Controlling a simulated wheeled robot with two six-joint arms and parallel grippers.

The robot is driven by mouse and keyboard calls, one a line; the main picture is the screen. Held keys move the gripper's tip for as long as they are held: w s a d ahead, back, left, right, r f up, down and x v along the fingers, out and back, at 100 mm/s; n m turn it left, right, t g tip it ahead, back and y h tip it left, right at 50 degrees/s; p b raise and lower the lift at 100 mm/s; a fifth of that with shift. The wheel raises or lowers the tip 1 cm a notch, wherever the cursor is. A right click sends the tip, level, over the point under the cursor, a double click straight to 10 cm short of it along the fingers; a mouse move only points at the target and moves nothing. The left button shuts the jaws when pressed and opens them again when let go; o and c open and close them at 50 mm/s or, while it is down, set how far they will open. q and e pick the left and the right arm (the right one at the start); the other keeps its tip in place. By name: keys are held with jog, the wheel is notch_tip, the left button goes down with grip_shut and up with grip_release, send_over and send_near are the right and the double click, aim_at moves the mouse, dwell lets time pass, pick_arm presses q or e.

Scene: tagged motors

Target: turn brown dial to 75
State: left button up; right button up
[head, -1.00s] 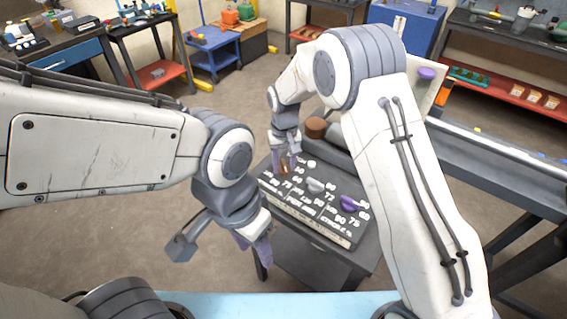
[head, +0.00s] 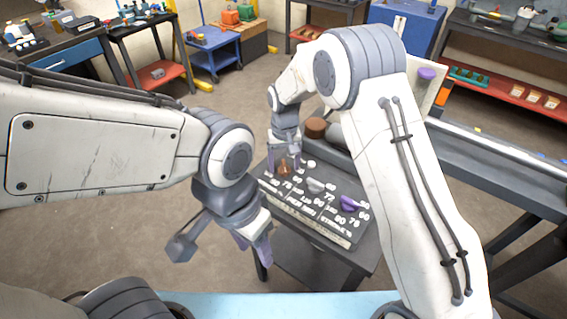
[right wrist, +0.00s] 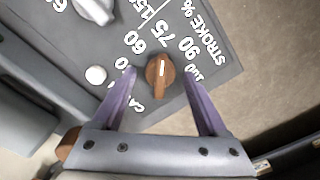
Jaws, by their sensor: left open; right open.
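The brown dial (right wrist: 160,82) is on the dark panel, between the spread purple fingers of my right gripper (right wrist: 160,71) in the right wrist view. The fingers stand apart from the dial on both sides. The dial's white mark points up in that picture, toward the printed 75. In the head view the brown dial (head: 284,171) sits at the panel's left end, with my right gripper (head: 285,164) above and around it. My left gripper (head: 255,252) is open and empty, in front of the panel's near left side.
The panel (head: 312,222) also carries a grey dial (head: 315,186) and a purple dial (head: 350,203). It stands on a dark cart (head: 315,270). A brown round knob (head: 316,127) is behind it. Open floor lies to the left.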

aim_at(284, 165)
notch_tip(284, 165, up, 10)
jog(key=b, duration=0.1)
jog(key=shift+r, duration=0.25)
dwell(0.4)
jog(key=s+a+r+n, duration=0.1)
jog(key=s+r+n, duration=0.3)
jog(key=s, duration=1.1)
jog(key=s+d, duration=0.2)
jog(key=s, duration=0.6)
jog(key=s+d+n+y, duration=0.1)
jog(key=s+d, duration=0.2)
jog(key=s, duration=0.6)
jog(key=shift+s+d+f+n, duration=0.2)
jog(key=shift+s+f+n, duration=0.1)
jog(key=shift+w, duration=0.1)
